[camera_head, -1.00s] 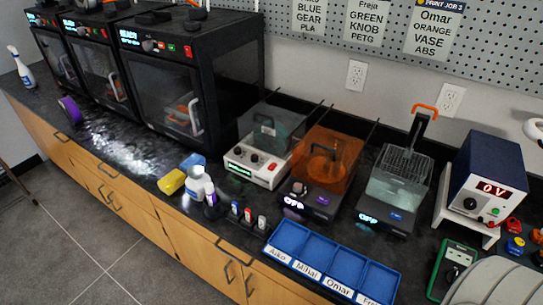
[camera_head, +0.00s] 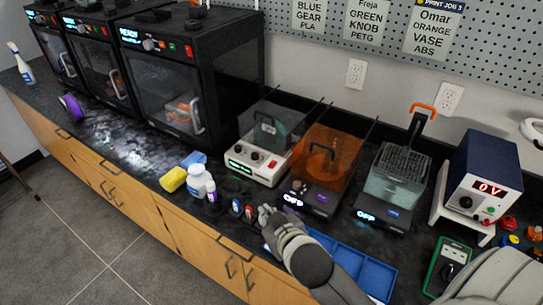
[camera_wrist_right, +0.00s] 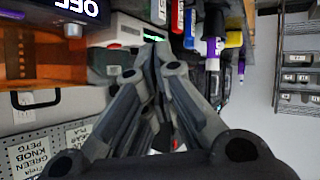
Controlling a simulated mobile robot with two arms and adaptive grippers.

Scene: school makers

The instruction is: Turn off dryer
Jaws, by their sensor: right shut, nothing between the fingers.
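The unit that I take to be the dryer is a white-fronted box (camera_head: 250,172) with a smoky clear lid, in the middle of the counter. Its front has a lit green display, knobs and a red button (camera_head: 272,164). In the right wrist view, its white body (camera_wrist_right: 122,32) shows beyond the fingers, with a bit of green light. My right gripper (camera_head: 266,214) is shut and empty, in front of the dryer on its near side, apart from it. The closed fingertips (camera_wrist_right: 155,48) also show in the wrist view. My left gripper is not in view.
An orange-lidded unit (camera_head: 330,150) and a clear-tank unit (camera_head: 396,178), both reading OFF, stand right of the dryer. Small bottles (camera_head: 202,184), a yellow sponge (camera_head: 173,180) and upright markers sit near the gripper. A blue tray (camera_head: 376,272) lies partly under my right arm.

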